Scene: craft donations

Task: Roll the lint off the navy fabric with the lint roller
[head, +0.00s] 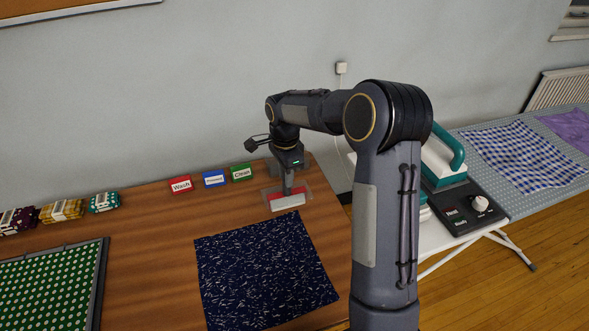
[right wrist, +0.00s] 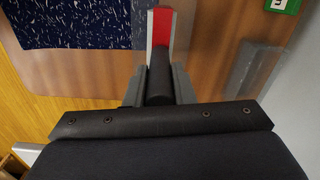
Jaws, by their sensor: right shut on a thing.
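The navy fabric (head: 262,272) lies flat on the wooden table, covered all over with pale lint flecks. Its edge also shows at the top left of the right wrist view (right wrist: 80,22). My right gripper (head: 288,188) is shut on the dark handle of the lint roller (head: 288,202), beyond the fabric's far edge. In the right wrist view, the roller's black handle (right wrist: 159,84) runs between the fingers, with its red and white head pointing away. I cannot tell whether the head touches the surface below. My left gripper is not in view.
A clear, shallow holder (head: 307,188) is around the roller's spot. Signs reading Wash (head: 180,185), a blue one (head: 214,179) and Clean (head: 241,173) stand behind. Folded fabric bundles (head: 62,211) and a green dotted board (head: 45,290) are left. An ironing board (head: 475,135) with an iron station (head: 462,207) is right.

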